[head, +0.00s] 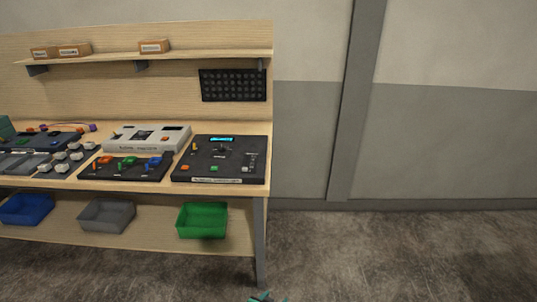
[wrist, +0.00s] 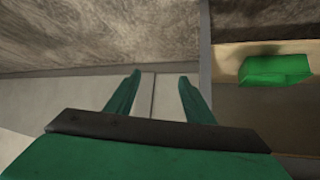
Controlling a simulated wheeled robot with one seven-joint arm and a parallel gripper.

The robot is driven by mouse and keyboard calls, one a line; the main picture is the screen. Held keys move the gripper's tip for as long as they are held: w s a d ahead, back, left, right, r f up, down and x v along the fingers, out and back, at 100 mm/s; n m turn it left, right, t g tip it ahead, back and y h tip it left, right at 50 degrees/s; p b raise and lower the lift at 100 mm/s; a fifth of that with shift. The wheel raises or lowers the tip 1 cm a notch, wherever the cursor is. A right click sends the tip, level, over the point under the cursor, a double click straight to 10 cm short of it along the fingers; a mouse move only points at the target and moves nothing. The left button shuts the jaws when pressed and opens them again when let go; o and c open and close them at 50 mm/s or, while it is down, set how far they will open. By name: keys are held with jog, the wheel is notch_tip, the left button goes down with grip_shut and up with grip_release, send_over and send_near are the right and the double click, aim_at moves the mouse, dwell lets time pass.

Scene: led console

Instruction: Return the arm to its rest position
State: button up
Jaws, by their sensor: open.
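My gripper (wrist: 158,82) shows in the wrist view with its two green fingers spread apart and nothing between them. In the head view only a small green tip of it (head: 266,297) shows at the bottom edge, in front of and below the bench's right leg. The rest of my arm is out of view there. The led console (head: 225,160), a dark box with a lit cyan display, lies at the right end of the bench top. My gripper is well away from it.
The wooden bench (head: 100,187) has a blue bin (head: 26,209), a grey bin (head: 107,215) and a green bin (head: 202,219) on its lower shelf. Other panels crowd its top. The floor (head: 400,250) right of the bench is clear up to the grey wall (head: 440,140).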

jog(key=s+d+r+n+t+y, duration=0.1)
jog(key=s+n+t+y, duration=0.1)
jog(key=s, duration=1.1)
jog(key=s+r+n+t+y, duration=0.1)
jog(key=s+n, duration=0.1)
jog(key=s, duration=1.2)
jog(key=s+a+r+t, duration=0.3)
jog(key=s+r, duration=1.3)
jog(key=r, duration=0.4)
jog(key=shift+s+a+r+n+y, duration=0.15)
jog(key=shift+s+r+n+y, duration=0.25)
